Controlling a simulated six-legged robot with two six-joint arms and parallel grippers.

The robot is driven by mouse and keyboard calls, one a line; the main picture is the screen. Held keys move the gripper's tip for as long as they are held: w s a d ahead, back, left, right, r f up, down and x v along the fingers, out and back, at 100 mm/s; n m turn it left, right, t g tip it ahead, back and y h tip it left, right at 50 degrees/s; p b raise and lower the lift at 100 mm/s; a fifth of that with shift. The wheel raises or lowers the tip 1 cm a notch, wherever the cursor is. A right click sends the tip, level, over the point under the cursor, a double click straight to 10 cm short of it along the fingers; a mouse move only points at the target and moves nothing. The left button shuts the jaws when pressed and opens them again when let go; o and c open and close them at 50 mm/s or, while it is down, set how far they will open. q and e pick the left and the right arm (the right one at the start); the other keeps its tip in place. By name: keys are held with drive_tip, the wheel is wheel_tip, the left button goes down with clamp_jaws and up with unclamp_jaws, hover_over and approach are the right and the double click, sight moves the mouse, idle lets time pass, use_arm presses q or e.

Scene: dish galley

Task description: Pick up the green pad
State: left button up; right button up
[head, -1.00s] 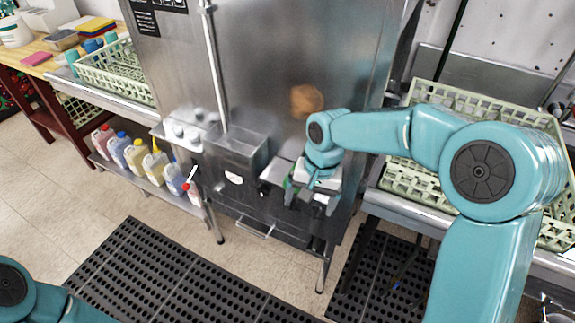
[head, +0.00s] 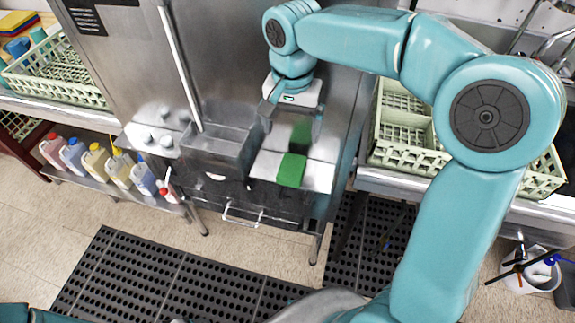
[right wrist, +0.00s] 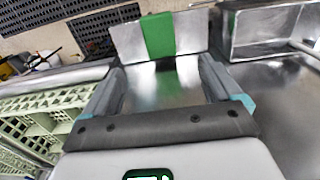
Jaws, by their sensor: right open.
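The green pad (head: 291,170) lies flat on a small steel ledge (head: 318,177) at the front of the steel machine. A green reflection shows in the metal behind it. My right gripper (head: 292,122) is open and empty, behind and above the pad in the head view. In the right wrist view the pad (right wrist: 158,35) lies beyond the open fingers (right wrist: 163,70), roughly between them and apart from them. My left gripper is out of view.
A steel box (head: 215,150) stands just left of the ledge. Green dish racks stand at the right (head: 405,135) and far left (head: 60,75). Several coloured jugs (head: 95,160) line a low shelf. A black perforated mat (head: 170,285) covers the floor in front.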

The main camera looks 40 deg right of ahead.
hover_over(292, 167)
wheel_tip(292, 167, down, 8)
drive_tip(key=shift+w+d+r, duration=0.1)
drive_tip(key=shift+r, duration=0.1)
drive_tip(key=shift+s+f, duration=0.2)
drive_tip(key=shift+f, duration=0.3)
wheel_tip(292, 167, down, 5)
drive_tip(key=shift+w+p, duration=0.15)
drive_tip(key=shift+p, duration=0.45)
drive_tip(key=c, duration=1.1)
